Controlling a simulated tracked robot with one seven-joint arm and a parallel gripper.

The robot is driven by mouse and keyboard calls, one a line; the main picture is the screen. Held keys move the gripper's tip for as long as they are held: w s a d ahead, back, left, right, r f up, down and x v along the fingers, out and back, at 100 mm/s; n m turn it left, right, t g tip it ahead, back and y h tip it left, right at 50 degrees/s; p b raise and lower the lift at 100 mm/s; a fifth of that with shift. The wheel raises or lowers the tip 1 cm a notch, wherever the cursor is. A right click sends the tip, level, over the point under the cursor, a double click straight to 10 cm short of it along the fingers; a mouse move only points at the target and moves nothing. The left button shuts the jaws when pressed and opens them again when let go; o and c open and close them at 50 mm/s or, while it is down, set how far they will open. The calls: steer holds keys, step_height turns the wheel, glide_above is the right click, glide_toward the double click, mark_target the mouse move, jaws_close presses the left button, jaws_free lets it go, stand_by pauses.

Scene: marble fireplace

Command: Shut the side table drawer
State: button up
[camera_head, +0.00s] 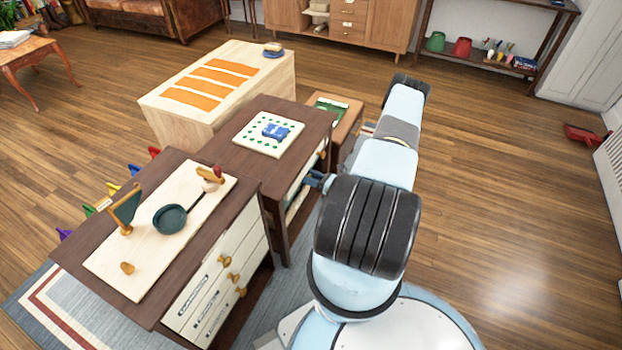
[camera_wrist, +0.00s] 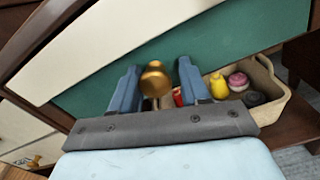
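The side table (camera_head: 283,107) is the dark wood one in the middle of the head view. Its pale drawer front (camera_head: 303,172) shows on the right side, partly hidden by my arm. In the wrist view a green panel (camera_wrist: 200,55) with a round brass knob (camera_wrist: 155,80) lies ahead of me, below a cream panel (camera_wrist: 110,40). My gripper (camera_wrist: 158,82) is open, its two blue fingers on either side of the knob; I cannot tell whether they touch it. In the head view my gripper (camera_head: 318,181) is beside the table's front, mostly hidden. How far the drawer stands out is unclear.
A tan bin (camera_wrist: 265,98) with several small coloured items is right of my gripper. A dark cabinet (camera_head: 232,185) with a pan and board stands in front left. A pale wood table (camera_head: 275,84) stands behind. Open floor (camera_head: 500,200) lies to the right.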

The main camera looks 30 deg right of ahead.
steer(key=shift+w+a+r, duration=0.2)
steer(key=shift+a, duration=0.25)
steer(key=shift+s, duration=0.1)
steer(key=shift+s+d, duration=0.2)
steer(key=shift+s, duration=0.05)
steer(key=v, duration=1.3)
steer(key=shift+s+d+f, duration=0.15)
steer(key=shift+d+f, duration=0.1)
steer(key=shift+d, duration=0.2)
